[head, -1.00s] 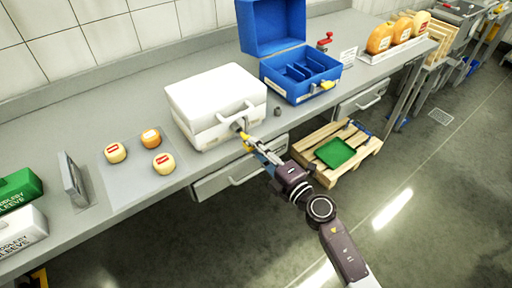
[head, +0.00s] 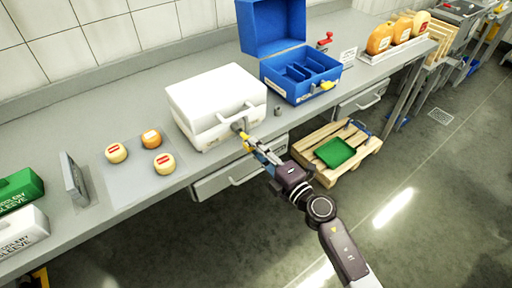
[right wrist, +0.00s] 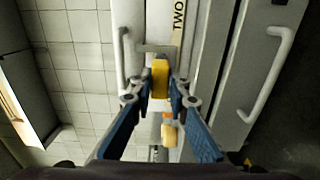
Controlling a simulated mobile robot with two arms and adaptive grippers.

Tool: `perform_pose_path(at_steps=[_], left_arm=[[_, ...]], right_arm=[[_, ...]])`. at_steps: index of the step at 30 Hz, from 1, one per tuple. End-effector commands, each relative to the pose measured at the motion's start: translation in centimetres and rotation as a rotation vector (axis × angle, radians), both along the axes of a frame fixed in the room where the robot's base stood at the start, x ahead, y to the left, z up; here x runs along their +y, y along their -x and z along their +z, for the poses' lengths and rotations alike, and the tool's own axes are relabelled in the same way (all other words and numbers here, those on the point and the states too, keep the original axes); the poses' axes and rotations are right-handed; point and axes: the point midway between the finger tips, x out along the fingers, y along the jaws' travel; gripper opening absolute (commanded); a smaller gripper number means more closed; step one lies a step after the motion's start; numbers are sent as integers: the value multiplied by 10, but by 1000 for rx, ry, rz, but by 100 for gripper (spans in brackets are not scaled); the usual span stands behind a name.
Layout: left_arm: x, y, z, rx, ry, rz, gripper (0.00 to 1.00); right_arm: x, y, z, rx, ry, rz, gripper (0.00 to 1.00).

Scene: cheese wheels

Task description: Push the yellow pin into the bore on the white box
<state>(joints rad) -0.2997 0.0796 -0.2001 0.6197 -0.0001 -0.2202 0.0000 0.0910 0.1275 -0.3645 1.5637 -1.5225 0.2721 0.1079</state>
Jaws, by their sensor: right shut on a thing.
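The white box (head: 218,102) stands closed on the grey worktop, with a handle on its front. My right gripper (head: 249,144) is at the box's front, shut on the yellow pin (head: 244,136). In the right wrist view the yellow pin (right wrist: 160,78) is upright between the fingertips. Its far end is at a grey fitting (right wrist: 155,48) on the front of the white box. The bore itself is hidden, and I cannot tell how far the pin is in it. My left gripper is not in view.
The open blue case (head: 300,75) stands right of the white box. Small cheeses (head: 164,163) lie on a mat at left. A drawer handle (right wrist: 268,75) juts out below the worktop.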

Motion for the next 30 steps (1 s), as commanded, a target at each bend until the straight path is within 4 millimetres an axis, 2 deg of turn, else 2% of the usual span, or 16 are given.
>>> perform_pose_path(at_steps=[30], left_arm=[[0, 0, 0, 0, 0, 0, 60]], right_arm=[[12, -17, 0, 0, 0, -1, 0]])
